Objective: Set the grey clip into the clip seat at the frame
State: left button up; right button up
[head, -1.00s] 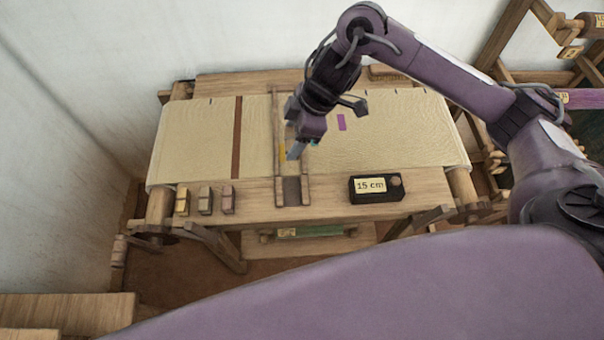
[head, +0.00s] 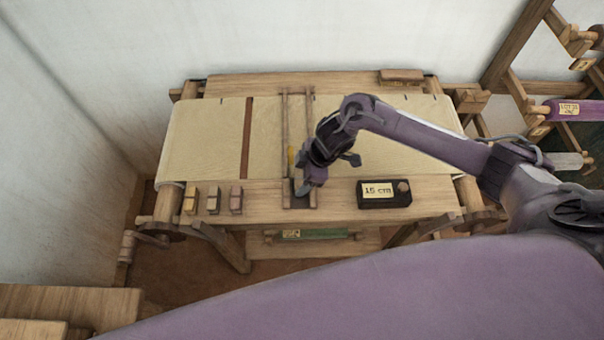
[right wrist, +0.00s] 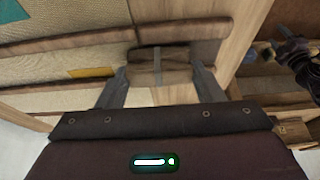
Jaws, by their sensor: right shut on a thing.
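The clip is hidden by the gripper in the head view. The clip seat (head: 297,184) appears as a dark patch between the rails' near ends, partly covered by the gripper. I cannot tell whether the clip touches it. My left gripper is not in view.
Three small blocks, yellowish (head: 190,200), grey-brown (head: 213,200) and pinkish (head: 236,200), stand left of the frame on the front board. A black box reading 15 cm (head: 376,195) stands to the right. Pale cloth (head: 205,140) spans the loom. A wooden rack stands at the right.

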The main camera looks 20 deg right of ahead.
jog(key=shift+f, duration=0.2)
jog(key=o, duration=1)
jog(key=shift+r, duration=0.1)
jog(key=shift+c, duration=0.2)
jog(key=shift+r, duration=0.2)
jog(key=b+v, duration=0.1)
jog(key=v, duration=1.1)
jog(key=shift+s+f, duration=0.1)
